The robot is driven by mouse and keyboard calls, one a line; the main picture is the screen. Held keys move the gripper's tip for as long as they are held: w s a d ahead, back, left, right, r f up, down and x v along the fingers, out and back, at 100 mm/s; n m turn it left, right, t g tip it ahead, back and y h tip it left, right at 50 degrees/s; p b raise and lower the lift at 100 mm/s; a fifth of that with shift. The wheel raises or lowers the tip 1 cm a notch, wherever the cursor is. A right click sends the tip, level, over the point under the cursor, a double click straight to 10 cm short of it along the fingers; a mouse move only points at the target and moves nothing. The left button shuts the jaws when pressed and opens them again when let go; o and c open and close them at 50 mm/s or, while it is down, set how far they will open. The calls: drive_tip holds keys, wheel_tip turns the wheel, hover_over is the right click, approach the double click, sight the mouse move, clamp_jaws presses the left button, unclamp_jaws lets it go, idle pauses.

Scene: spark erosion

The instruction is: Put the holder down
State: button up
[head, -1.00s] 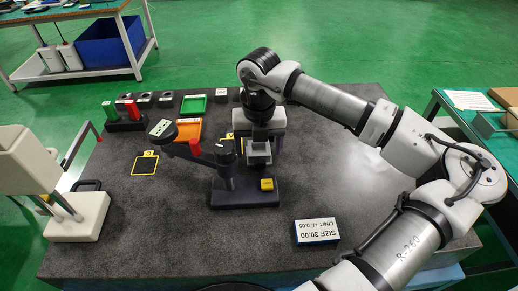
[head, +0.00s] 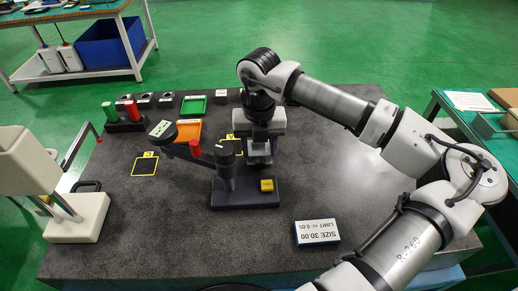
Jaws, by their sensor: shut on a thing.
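My gripper (head: 259,158) points down over the dark measuring stand (head: 245,195), near the middle of the granite table. It is shut on the holder, which is mostly hidden by the jaws and wrist; I cannot tell its outline or whether it touches the stand. The stand has an upright post (head: 226,172) left of my gripper, with an arm carrying a red lever (head: 194,147) and a round dial head (head: 161,129). A yellow block (head: 267,185) sits on the stand's base, just in front of my gripper.
Yellow-framed squares mark the table, one at the left (head: 145,166) and one partly behind my gripper. Green (head: 194,105) and orange (head: 189,131) trays and several small blocks stand at the back. A size sign (head: 317,232) lies front right.

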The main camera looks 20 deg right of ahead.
sight(259, 153)
wheel_tip(259, 153, up, 20)
drive_tip(key=b, duration=0.4)
drive_tip(key=shift+f, duration=0.25)
